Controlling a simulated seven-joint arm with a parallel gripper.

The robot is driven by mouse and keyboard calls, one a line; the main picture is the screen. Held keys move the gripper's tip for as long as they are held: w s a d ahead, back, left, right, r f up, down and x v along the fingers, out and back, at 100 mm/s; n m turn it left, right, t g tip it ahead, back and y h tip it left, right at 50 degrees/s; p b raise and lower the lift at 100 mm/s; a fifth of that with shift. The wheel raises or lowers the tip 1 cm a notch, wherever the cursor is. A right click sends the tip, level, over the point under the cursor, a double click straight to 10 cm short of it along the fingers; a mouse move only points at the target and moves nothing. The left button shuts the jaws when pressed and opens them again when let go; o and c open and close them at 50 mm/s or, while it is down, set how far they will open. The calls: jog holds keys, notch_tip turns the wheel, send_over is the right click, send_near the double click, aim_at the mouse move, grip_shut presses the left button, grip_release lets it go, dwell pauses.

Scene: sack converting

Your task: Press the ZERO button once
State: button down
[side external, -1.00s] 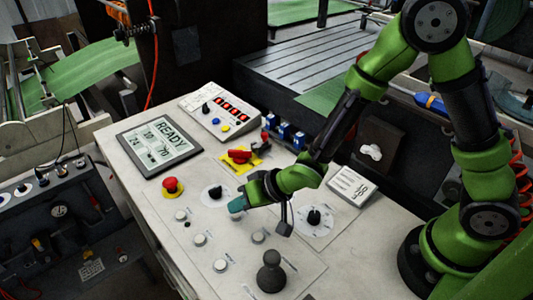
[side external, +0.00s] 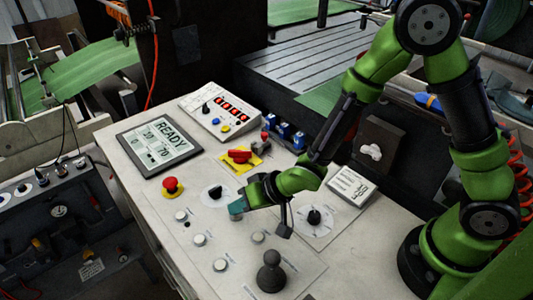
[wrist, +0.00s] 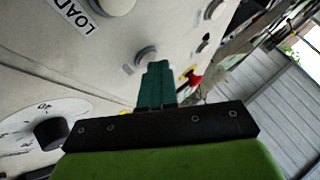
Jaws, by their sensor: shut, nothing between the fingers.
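Several round pale buttons sit on the sloped panel (side external: 150,190): one below the red stop button (side external: 181,215), one lower (side external: 199,240), one near the front (side external: 221,265) and one to its right (side external: 258,237). Their labels are too small to read, so I cannot tell which is ZERO. My gripper (side external: 237,209) is shut and empty, its teal fingertips low over the panel beside a black dial. In the wrist view, a grey button (wrist: 146,55) shows just past the fingertips; contact cannot be told. A button at the top (wrist: 115,5) is beside the word LOAD.
A red mushroom stop (side external: 172,186) and a black joystick (side external: 271,272) stand up from the panel. A screen reading READY (side external: 160,146) lies at the back left. A yellow-based red switch (side external: 240,156) and a black dial (side external: 314,217) are near my arm.

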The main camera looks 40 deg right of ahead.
aim_at(241, 215)
jog(key=shift+r, duration=0.8)
jog(key=shift+r, duration=2.5)
